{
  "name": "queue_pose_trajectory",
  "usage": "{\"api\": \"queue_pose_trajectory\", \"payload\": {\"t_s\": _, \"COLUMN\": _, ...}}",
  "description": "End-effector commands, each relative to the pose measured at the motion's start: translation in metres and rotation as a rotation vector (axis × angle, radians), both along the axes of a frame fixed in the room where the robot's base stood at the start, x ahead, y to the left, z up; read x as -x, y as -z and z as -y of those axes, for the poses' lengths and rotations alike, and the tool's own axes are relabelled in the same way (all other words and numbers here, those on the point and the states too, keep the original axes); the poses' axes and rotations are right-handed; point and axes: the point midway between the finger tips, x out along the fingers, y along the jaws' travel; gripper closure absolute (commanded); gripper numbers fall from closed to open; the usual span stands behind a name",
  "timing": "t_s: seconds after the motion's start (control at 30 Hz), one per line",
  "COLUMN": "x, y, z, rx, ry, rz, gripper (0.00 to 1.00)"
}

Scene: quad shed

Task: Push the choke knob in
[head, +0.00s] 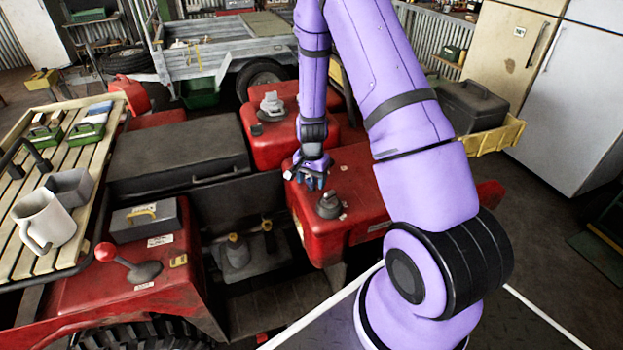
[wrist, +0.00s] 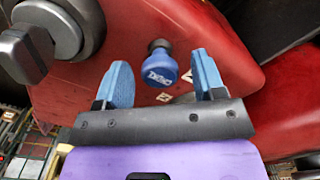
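The choke knob (wrist: 161,69) is a round blue knob with pale markings on its face, in the upper middle of the wrist view. It stands out from a red body panel (wrist: 225,45) on a dark stem or collar. My gripper (wrist: 161,62) is open, with one blue finger on each side of the knob and a visible gap to both. In the head view my gripper (head: 312,180) points down at the red bodywork (head: 355,185) of the quad. I cannot make out the knob there. How deep the fingers reach is hard to tell.
A large grey round fitting with a raised bar (wrist: 48,38) sits left of my gripper in the wrist view. A grey fitting (head: 329,204) stands on the red bodywork close to my gripper. A red-knobbed lever (head: 106,253) and a slatted rack (head: 85,165) are at left.

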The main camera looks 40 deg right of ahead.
Motion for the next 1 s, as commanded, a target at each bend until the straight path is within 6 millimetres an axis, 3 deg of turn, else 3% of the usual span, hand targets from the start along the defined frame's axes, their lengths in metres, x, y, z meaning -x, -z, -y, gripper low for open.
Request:
{"api": "queue_pose_trajectory", "payload": {"t_s": 0.27, "x": -0.001, "y": -0.009, "z": 0.0, "rx": 0.0, "ry": 0.0, "rz": 0.001, "gripper": 0.37}}
{"api": "queue_pose_trajectory", "payload": {"t_s": 0.7, "x": -0.001, "y": -0.08, "z": 0.0, "rx": 0.001, "ry": 0.0, "rz": 0.004, "gripper": 0.37}}
{"api": "queue_pose_trajectory", "payload": {"t_s": 1.0, "x": -0.001, "y": -0.106, "z": 0.0, "rx": 0.001, "ry": -0.001, "rz": 0.0, "gripper": 0.37}}
